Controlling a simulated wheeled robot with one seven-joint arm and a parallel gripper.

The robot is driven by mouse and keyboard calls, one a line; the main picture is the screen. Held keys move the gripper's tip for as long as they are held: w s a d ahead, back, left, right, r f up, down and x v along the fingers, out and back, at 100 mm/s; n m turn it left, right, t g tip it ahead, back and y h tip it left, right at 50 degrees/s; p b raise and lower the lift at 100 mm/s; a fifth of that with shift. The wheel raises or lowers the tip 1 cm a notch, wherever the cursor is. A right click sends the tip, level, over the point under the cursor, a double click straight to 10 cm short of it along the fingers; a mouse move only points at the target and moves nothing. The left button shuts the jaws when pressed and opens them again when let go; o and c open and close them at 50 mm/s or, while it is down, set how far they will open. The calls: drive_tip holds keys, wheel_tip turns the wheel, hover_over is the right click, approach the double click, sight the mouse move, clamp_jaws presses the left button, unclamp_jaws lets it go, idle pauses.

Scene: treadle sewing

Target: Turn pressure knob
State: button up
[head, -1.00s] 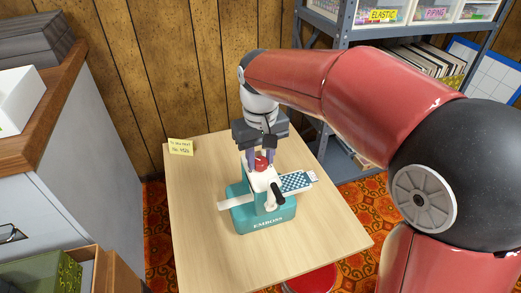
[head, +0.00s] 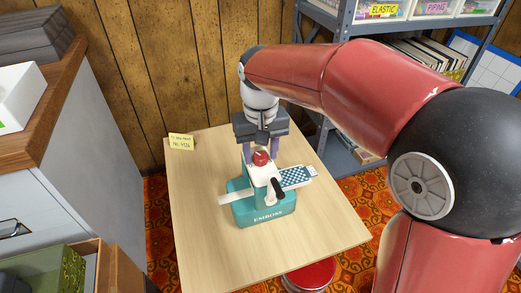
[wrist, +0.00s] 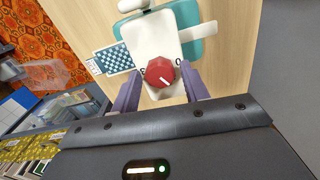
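The red pressure knob (head: 261,158) sits on top of the white head of the teal embosser (head: 262,211), which stands on the wooden table. In the head view my gripper (head: 262,150) reaches down from behind the knob. A marking on the head beside the knob is partly visible in the wrist view.
A blue checked strip (head: 296,178) and a white strip (head: 236,197) stick out of the embosser's sides. A yellow note (head: 181,142) is at the table's back left corner. A red stool (head: 311,274) is at the front. The table (head: 205,240) is otherwise clear.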

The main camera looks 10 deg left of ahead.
sight(261, 156)
drive_tip(key=shift+o, duration=0.6)
wheel_tip(261, 156, up, 8)
drive_tip(key=shift+f+p, duration=0.1)
drive_tip(key=shift+p, duration=0.6)
drive_tip(key=s+d+m+t, duration=0.2)
drive_tip(key=s+d, duration=0.3)
drive_tip(key=d, duration=0.3)
drive_tip(key=s+d+f+m+t+p, duration=0.1)
drive_tip(key=s+d, duration=0.4)
drive_tip(key=d, duration=0.4)
drive_tip(key=s+d+f+m+t, duration=0.1)
drive_tip(key=s+d+m+t, duration=0.1)
drive_tip(key=s+d, duration=0.3)
drive_tip(key=d, duration=0.4)
drive_tip(key=shift+m+t, duration=0.3)
drive_tip(key=shift+w, duration=0.1)
